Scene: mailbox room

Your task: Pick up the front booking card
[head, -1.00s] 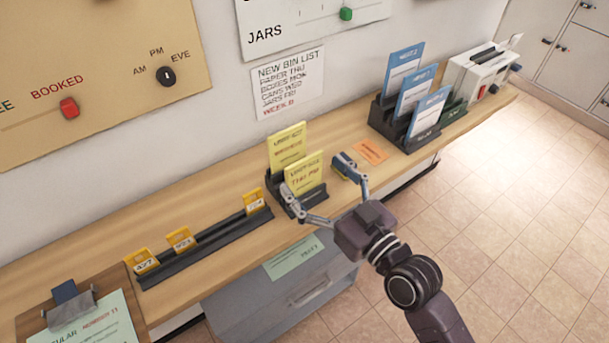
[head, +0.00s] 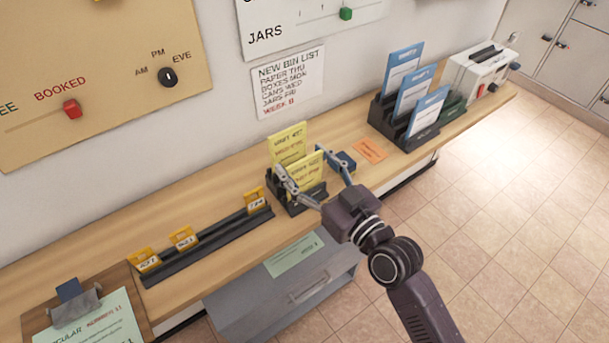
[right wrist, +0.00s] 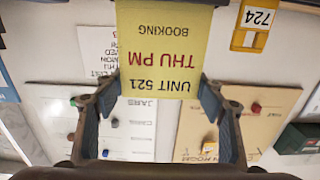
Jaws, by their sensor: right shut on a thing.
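The front booking card (head: 306,174) is yellow and stands in the front part of a dark card holder (head: 303,204) on the wooden counter. My right gripper (head: 299,160) has one finger at each side edge of this card and is shut on it. In the right wrist view the card (right wrist: 162,50) shows upside down between the fingers (right wrist: 159,92), reading "UNIT 521 THU PM BOOKING". I cannot tell whether its lower edge is clear of the slot. A second yellow card (head: 287,140) stands behind it. My left gripper is not in view.
A rack of blue cards (head: 403,118) stands farther right. A rail with yellow tags (head: 215,243) is to the left. A grey drawer (head: 300,290) is below the counter.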

